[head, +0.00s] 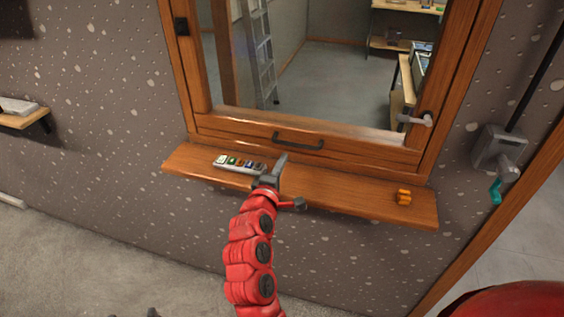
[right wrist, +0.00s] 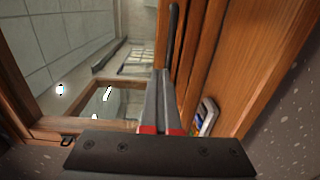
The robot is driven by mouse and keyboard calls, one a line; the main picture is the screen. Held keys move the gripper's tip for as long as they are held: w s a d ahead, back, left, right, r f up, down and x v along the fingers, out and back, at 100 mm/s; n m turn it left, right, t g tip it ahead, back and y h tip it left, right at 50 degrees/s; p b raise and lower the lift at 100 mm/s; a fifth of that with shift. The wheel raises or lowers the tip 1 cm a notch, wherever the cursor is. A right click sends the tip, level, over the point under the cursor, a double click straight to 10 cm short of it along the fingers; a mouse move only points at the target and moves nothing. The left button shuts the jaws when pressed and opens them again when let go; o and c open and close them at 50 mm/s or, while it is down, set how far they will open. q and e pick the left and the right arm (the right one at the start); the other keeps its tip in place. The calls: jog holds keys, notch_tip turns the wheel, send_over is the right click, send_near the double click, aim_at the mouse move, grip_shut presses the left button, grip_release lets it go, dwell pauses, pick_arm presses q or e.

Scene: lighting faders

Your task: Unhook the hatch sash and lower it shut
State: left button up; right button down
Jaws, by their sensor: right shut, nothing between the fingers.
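The hatch is a wooden frame around a see-through opening. Its bottom wooden rail (head: 365,151) sits low, close above the shelf, and I cannot tell whether a gap is left below it. A dark bar handle (head: 298,141) is on the rail; it also shows in the right wrist view (right wrist: 174,32). A grey lever-like catch (head: 415,119) is at the frame's lower right; I cannot tell whether it is hooked. My right gripper (head: 282,160) is shut and empty, just below the handle's left end, apparently not gripping it. My left gripper is out of view.
The wooden shelf (head: 345,194) holds a small panel with coloured buttons (head: 240,164) left of the gripper and an orange object (head: 403,197) at right. A grey wall box (head: 497,150) with a teal handle hangs at right. The shelf's middle right is clear.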

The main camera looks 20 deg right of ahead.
jog(key=c, duration=1.5)
grip_release()
jog(key=shift+c, duration=0.2)
jog(key=o, duration=0.7)
jog(key=shift+s, duration=0.1)
jog(key=b+v, duration=0.5)
jog(key=v, duration=1.2)
jog(key=shift+a, duration=0.1)
